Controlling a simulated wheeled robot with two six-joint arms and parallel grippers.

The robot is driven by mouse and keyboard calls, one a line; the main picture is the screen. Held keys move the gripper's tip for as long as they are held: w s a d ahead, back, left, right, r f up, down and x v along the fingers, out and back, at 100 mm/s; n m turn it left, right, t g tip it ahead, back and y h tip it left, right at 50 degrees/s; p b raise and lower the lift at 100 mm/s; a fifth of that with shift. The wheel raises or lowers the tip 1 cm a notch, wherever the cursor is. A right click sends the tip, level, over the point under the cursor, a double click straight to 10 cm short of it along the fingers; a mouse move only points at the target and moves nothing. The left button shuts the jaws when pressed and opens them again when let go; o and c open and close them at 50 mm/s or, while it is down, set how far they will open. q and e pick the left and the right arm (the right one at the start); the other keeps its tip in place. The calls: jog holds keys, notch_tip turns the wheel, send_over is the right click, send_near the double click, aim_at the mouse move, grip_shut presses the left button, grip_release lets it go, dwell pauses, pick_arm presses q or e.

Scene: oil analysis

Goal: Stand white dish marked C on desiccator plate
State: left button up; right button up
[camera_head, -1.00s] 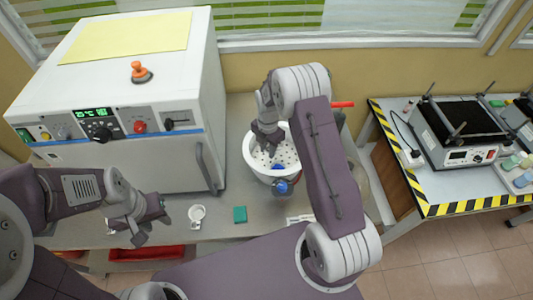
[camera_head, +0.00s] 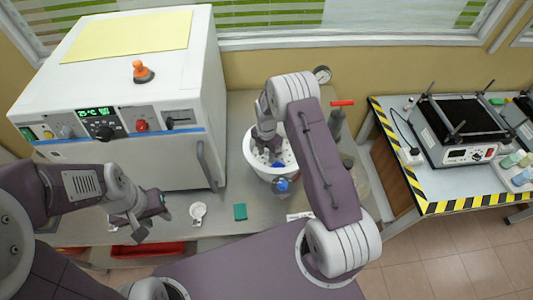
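The desiccator (camera_head: 252,165) is a white bowl with a pale perforated plate (camera_head: 289,157) inside. My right gripper (camera_head: 268,153) reaches down into the bowl, low over the plate. Its fingertips are small and partly hidden, so I cannot tell whether they hold anything. Small white and blue shapes show around the fingers, but I cannot make out a letter C. A small white round dish (camera_head: 198,211) lies on the bench left of the bowl, with no readable mark. My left gripper (camera_head: 150,222) is open and empty over the bench, left of that dish.
A white oven (camera_head: 120,100) stands left of the bowl. A red-topped item (camera_head: 341,104) and a gauge (camera_head: 322,74) are right of the bowl. A hotplate (camera_head: 462,128) stands on the striped table at right.

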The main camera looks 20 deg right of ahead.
jog(key=shift+r, duration=0.6)
notch_tip(320, 180, up, 11)
jog(key=b, duration=0.2)
jog(key=s+a+r+m, duration=0.1)
jog(key=s+m, duration=0.9)
jog(key=m, duration=0.2)
jog(key=s+a+r+m+t, duration=0.1)
jog(key=s+r+m, duration=0.1)
jog(key=s+m, duration=0.8)
jog(key=shift+s+m, duration=0.2)
jog(key=shift+m, duration=1)
